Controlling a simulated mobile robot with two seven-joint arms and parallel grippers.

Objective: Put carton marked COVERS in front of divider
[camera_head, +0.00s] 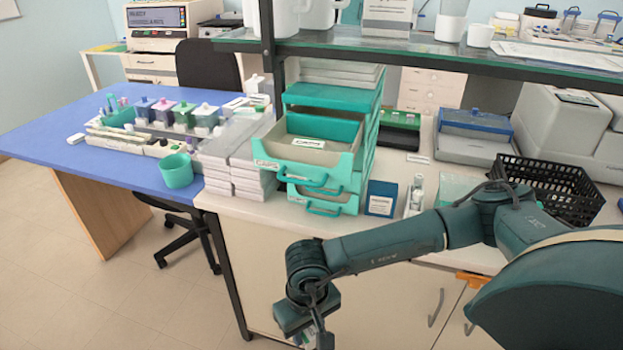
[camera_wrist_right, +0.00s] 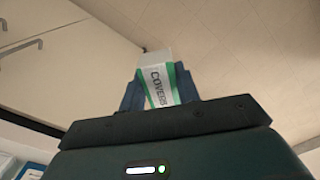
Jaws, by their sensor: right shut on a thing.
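The carton marked COVERS (camera_wrist_right: 158,86) is white and green. It sits between the two fingers of my right gripper (camera_wrist_right: 160,92) in the right wrist view, its lettering facing the camera. In the head view my right gripper (camera_head: 312,332) hangs low in front of the counter's cabinet, and only a bit of the carton shows at the lower picture edge. A teal drawer unit (camera_head: 330,97) stands on the counter with its upper drawer (camera_head: 337,165) pulled out. Inside it is a teal upright panel, which may be the divider (camera_head: 325,127); I cannot tell for sure. My left gripper is out of view.
White stacked boxes (camera_head: 238,160) stand left of the drawer unit. A dark blue box (camera_head: 381,198) stands right of it, and a black basket (camera_head: 547,187) is farther right. A glass shelf (camera_head: 430,49) spans above the counter. The floor in front is clear.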

